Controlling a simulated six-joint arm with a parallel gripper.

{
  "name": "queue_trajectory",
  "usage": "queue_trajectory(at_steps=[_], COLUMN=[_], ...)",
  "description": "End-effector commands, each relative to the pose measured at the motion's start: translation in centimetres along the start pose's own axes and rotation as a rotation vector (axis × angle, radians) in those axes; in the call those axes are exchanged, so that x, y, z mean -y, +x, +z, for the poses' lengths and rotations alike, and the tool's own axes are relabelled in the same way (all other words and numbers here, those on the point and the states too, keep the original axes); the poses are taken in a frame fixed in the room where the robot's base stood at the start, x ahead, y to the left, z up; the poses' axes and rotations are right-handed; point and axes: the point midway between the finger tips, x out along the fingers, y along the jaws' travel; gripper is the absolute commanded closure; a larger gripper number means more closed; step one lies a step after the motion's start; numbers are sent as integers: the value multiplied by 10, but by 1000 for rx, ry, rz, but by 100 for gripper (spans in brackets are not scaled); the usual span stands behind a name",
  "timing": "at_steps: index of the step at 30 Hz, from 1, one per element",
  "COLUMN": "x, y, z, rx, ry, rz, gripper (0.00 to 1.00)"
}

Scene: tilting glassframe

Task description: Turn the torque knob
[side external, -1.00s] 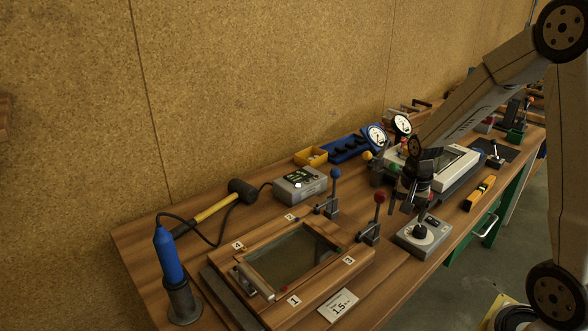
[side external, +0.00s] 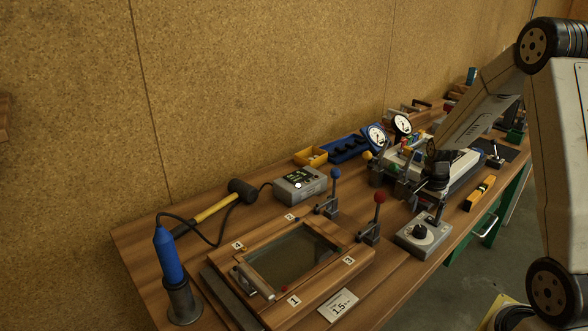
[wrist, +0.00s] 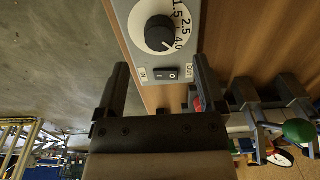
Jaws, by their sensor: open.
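The torque knob (side external: 420,231) is a black round knob on a grey box (side external: 431,243) at the front edge of the bench. In the wrist view the knob (wrist: 159,33) shows a white pointer line and a dial with numbers such as 1.5, 2.5 and 4.0. My gripper (wrist: 160,75) is open and empty, its two fingers apart with the box and its rocker switch (wrist: 166,74) ahead between them. The knob lies beyond the fingertips and is not between them. In the side view my gripper (side external: 436,212) is above and behind the knob, partly dark.
A wooden frame with glass (side external: 243,252) lies left of the box, with a red-ball lever (side external: 380,198) between. A card reading 1.5 (side external: 338,304) lies in front. A yellow level (side external: 480,193) lies to the right.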

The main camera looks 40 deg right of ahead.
Motion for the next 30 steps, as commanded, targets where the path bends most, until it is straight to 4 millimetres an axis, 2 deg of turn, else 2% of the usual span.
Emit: queue_trajectory(at_steps=[13,19,28,29,30], x=[0,0,0,0,0], y=[47,56,57,57,57], z=[0,0,0,0,0], rx=[0,-1,-1,-1,-1], ry=[-1,-1,-1,-1,-1], rz=[1,1,0,0,0], gripper=[12,12,12,18,31])
